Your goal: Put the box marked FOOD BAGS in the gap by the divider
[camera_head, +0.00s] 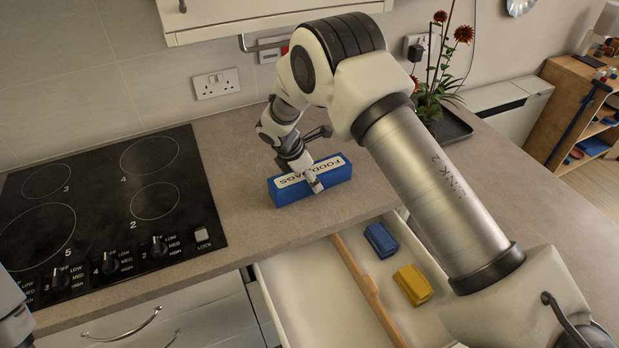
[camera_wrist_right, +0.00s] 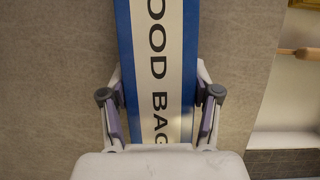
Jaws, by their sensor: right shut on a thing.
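The blue box marked FOOD BAGS (camera_head: 285,193) has a white label on top and is on or just above the worktop behind the open drawer; I cannot tell whether it touches. My right gripper (camera_head: 314,180) is shut on it from above. In the right wrist view, the fingers (camera_wrist_right: 160,100) are on both sides of the box (camera_wrist_right: 187,60). The wooden divider (camera_head: 366,283) runs front to back in the open drawer (camera_head: 300,290). A blue block (camera_head: 380,240) and a yellow block (camera_head: 413,285) are right of the divider, with a gap between them.
A black hob (camera_head: 100,215) is on the left of the worktop. A plant on a dark tray (camera_head: 452,128) stands at the back right. The drawer floor left of the divider is bare. My right arm hides part of the drawer's right side.

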